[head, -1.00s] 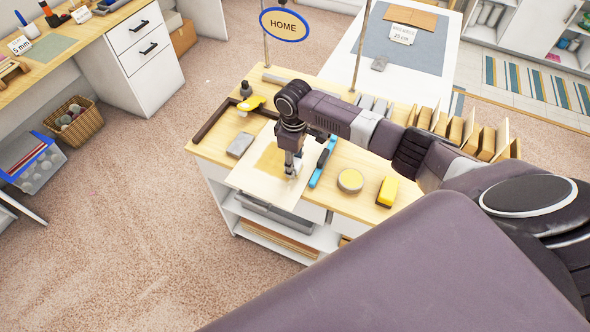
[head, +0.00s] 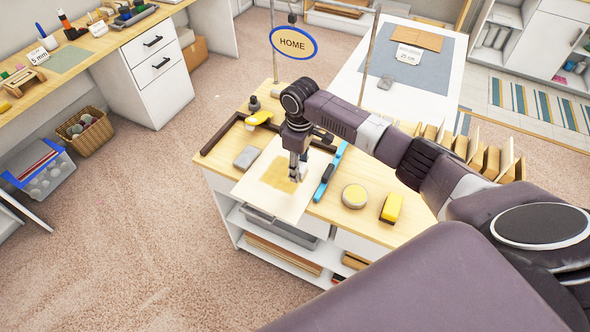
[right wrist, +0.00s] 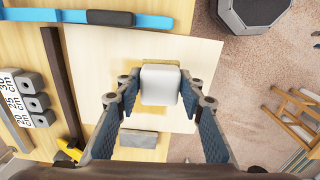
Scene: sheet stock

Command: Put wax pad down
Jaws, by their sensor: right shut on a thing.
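The wax pad (right wrist: 160,85) is a pale, rounded block between the fingers of my right gripper (right wrist: 160,98) in the right wrist view. The gripper is shut on it. In the head view my right gripper (head: 296,174) points down over a cream sheet (head: 252,190) with a tan patch (head: 278,177) on the bench. The pad is mostly hidden there by the fingers. I cannot tell whether the pad touches the sheet. My left gripper is not in view.
A blue strip with a dark block (head: 329,174) lies right of the sheet. A round tin (head: 355,195) and a yellow brush (head: 391,207) stand farther right. A grey block (head: 246,157) and a dark angled bar (head: 222,132) lie left.

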